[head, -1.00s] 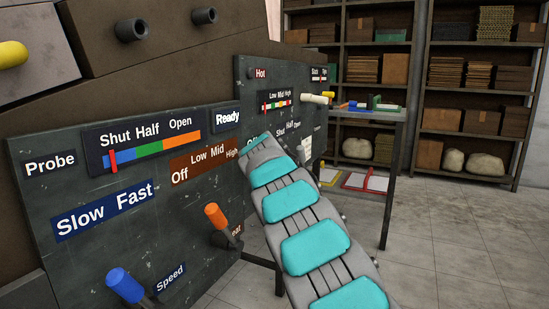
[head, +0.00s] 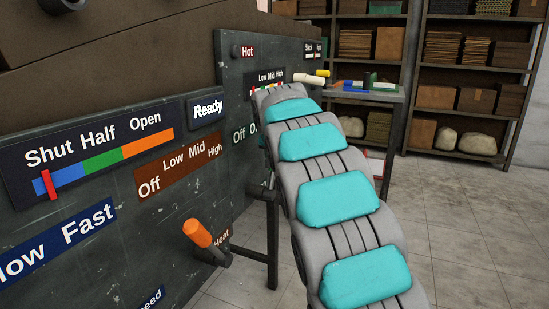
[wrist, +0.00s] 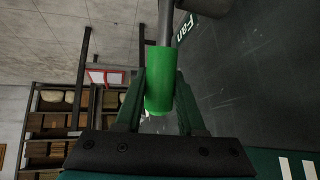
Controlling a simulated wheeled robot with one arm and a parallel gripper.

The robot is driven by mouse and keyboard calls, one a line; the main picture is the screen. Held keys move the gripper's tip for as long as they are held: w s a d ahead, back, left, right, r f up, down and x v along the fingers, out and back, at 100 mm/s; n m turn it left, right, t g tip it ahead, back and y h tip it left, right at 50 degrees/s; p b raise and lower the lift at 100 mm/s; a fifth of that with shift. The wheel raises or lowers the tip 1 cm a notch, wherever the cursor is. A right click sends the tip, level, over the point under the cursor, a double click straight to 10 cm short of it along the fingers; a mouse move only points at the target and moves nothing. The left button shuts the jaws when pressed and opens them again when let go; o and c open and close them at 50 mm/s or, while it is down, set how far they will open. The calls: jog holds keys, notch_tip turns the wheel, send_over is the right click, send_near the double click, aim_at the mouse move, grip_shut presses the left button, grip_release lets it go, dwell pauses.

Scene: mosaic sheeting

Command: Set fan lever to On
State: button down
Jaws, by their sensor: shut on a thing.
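In the wrist view, the green fan lever handle (wrist: 160,78) sits between the fingers of my gripper (wrist: 159,92), which is shut on it. A grey rod runs from the handle to the top of the picture. A white "Fan" label (wrist: 187,27) is on the dark panel (wrist: 255,75) beside it. In the head view, my grey and teal arm hides the gripper and the fan lever. A label starting "Off" (head: 239,136) shows partly behind the arm. The lever's exact setting cannot be told.
An orange heat lever (head: 198,234) sticks out of the near panel, left of my arm. White (head: 308,80) and yellow (head: 322,73) handles stick out beyond the arm. A side table (head: 392,96) with coloured pieces and shelves (head: 460,75) stand behind. The floor at right is clear.

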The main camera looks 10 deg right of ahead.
jog(key=shift+r, duration=0.15)
jog(key=c, duration=0.5)
grip_release()
jog(key=v, duration=0.7)
jog(key=shift+s+r+b, duration=0.15)
jog(key=shift+r+b, duration=0.1)
jog(key=shift+b, duration=0.15)
jog(key=shift+s, duration=0.1)
jog(key=s+f+n+g, duration=0.1)
jog(key=s+f+g, duration=0.2)
jog(key=s+f, duration=0.5)
jog(key=s+a+f+n+g+y, duration=0.1)
jog(key=s+f, duration=0.8)
jog(key=s, duration=1.8)
jog(key=s+a+f+n+g+y, duration=0.1)
jog(key=s+f+n+g, duration=0.2)
jog(key=s, duration=1.4)
notch_tip(320, 180, down, 6)
jog(key=g, duration=0.2)
jog(key=shift+s+r+g, duration=0.2)
jog(key=shift+s+g, duration=0.2)
